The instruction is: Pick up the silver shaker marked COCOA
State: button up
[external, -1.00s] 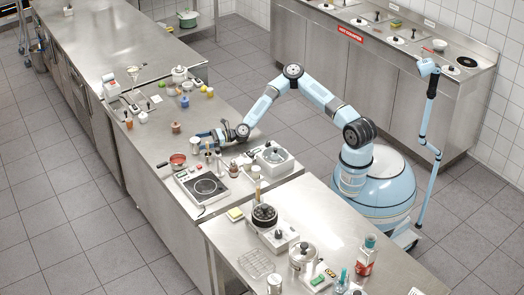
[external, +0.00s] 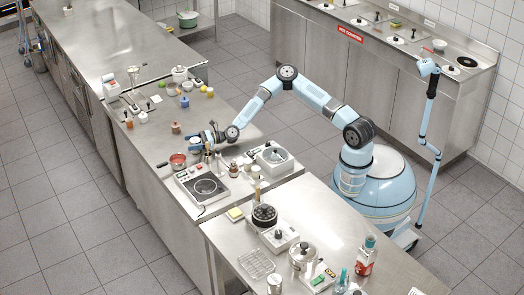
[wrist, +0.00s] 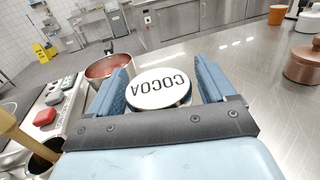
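The silver shaker (wrist: 158,89) has a round, pale lid with COCOA in black letters, upside down in the wrist view. It stands between the two blue fingers of my gripper (wrist: 160,78). The fingers are apart, one on each side, with a narrow gap showing at the right finger; contact at the left one is unclear. The shaker's lower body is mostly hidden. In the external view my gripper (external: 205,137) is low over the steel counter (external: 158,150), among small items behind the hot plate.
A red-filled pan (external: 178,160) and a hot plate (external: 203,186) are close by. Bottles and jars crowd the right side, with a white-topped scale (external: 274,158) beyond.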

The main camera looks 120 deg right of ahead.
jog(key=c, duration=1)
jog(key=shift+r, duration=0.15)
